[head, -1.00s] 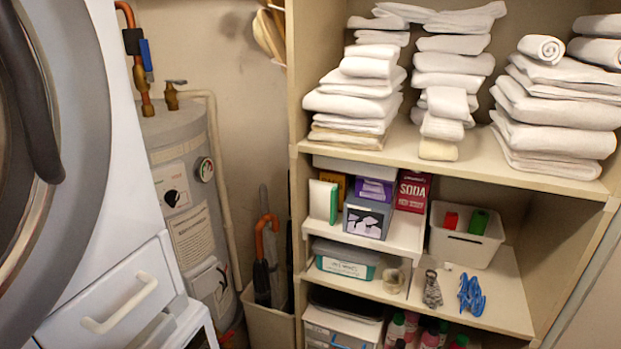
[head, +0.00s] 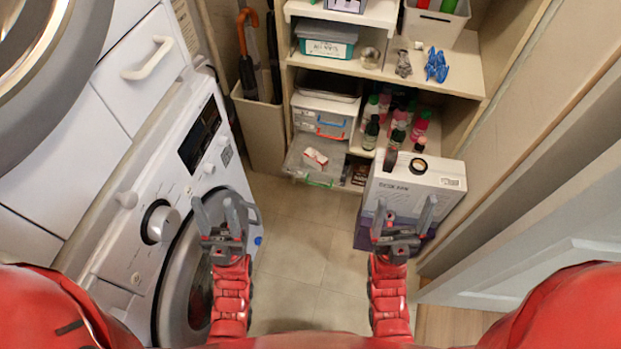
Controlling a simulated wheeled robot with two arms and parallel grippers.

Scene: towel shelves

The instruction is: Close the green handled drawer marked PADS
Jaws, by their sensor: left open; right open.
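A clear drawer (head: 310,160) with a green handle (head: 319,183) sticks out, pulled open, from the bottom of a small drawer unit on the lowest shelf. A small red and white packet (head: 316,157) lies in it. The PADS marking cannot be read. Above it, other drawers with red and blue handles (head: 331,128) look shut. My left gripper (head: 222,215) is open and empty, in front of the washing machine, left of and nearer than the drawer. My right gripper (head: 405,220) is open and empty, in front of a white box, right of the drawer.
A washing machine (head: 150,225) is at the left, a bin with umbrellas (head: 262,130) at the back. Several bottles (head: 395,118) stand right of the drawers. The floor (head: 300,240) between my arms is clear.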

